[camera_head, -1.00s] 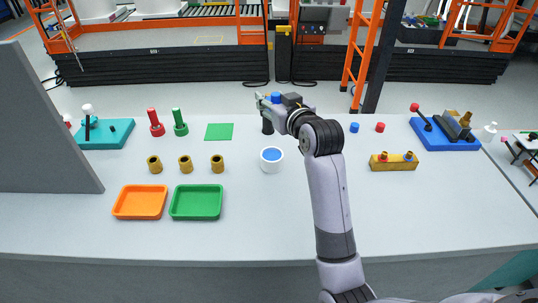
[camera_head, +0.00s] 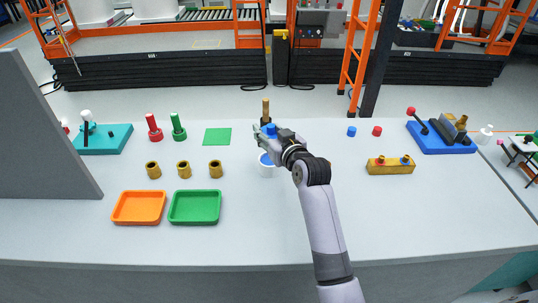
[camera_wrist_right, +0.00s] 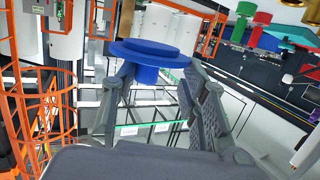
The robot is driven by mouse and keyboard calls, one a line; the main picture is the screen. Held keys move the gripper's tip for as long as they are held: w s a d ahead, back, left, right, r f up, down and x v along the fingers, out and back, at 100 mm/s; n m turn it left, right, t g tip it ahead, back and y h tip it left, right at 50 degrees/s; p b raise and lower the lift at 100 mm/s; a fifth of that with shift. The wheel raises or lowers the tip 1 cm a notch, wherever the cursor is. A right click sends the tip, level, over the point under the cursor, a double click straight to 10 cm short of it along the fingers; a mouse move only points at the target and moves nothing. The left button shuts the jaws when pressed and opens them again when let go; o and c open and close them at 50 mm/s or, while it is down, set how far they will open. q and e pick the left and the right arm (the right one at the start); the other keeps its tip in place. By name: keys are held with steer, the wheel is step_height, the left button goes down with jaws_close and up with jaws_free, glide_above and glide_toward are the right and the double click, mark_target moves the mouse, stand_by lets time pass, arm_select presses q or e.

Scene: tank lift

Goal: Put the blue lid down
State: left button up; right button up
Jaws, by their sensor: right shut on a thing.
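The blue lid (camera_head: 270,130) is in my right gripper (camera_head: 264,133). In the right wrist view the lid (camera_wrist_right: 150,50) is a wide round disc, with its short knob (camera_wrist_right: 146,74) between the two fingers (camera_wrist_right: 152,88). The gripper is shut on it. In the head view the lid appears over the far side of a white cup (camera_head: 266,171) with blue inside. The gripper hides part of the cup; I cannot tell the height between them. My left gripper is not in view.
A brass-topped dark post (camera_head: 266,107) stands just behind the gripper. A green square (camera_head: 217,136) lies flat to the left. Brass cups (camera_head: 184,170), an orange tray (camera_head: 139,221) and a green tray (camera_head: 195,221) are at left. A brass block (camera_head: 390,168) is at right. The front middle is clear.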

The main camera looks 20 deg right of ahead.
mark_target(269, 165)
step_height(269, 165, down, 9)
steer(key=shift+f+p, duration=0.1)
steer(key=shift+p, duration=0.3)
steer(key=o, duration=0.9)
steer(key=shift+o, duration=0.2)
